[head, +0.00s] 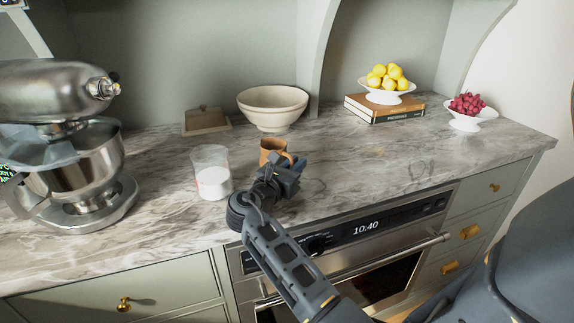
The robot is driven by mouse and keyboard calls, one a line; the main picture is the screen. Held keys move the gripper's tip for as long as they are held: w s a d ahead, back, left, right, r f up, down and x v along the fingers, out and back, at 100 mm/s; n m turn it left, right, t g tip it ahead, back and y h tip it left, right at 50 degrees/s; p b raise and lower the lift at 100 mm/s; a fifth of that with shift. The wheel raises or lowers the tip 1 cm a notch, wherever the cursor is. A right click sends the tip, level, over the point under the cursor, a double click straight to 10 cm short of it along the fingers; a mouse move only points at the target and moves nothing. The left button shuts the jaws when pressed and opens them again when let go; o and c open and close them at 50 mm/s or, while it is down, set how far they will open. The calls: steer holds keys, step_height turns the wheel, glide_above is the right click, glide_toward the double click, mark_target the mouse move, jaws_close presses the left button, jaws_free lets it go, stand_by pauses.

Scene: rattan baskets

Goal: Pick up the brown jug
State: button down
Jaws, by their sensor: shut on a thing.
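The brown jug (272,147) is small and tan-brown, in the middle of the head view over the marble counter. My gripper (284,165) is at the jug's near side, shut on it. The gripper and wrist hide the jug's lower part and front. I cannot tell whether the jug touches the counter or is raised a little above it.
A clear measuring cup (212,175) with white contents stands just left of my gripper. A cream bowl (273,106) stands behind the jug. A stand mixer (75,150) fills the left. Lemons, books and a bowl of red fruit (469,109) stand at right. The counter between is clear.

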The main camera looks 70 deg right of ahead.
steer(key=shift+r, duration=0.6)
step_height(320, 180, up, 3)
steer(key=shift+f, duration=0.15)
steer(key=s+d+r, duration=0.1)
steer(key=s+r, duration=0.6)
steer(key=s, duration=0.4)
steer(key=shift+s+d, duration=0.2)
steer(key=shift+s, duration=0.1)
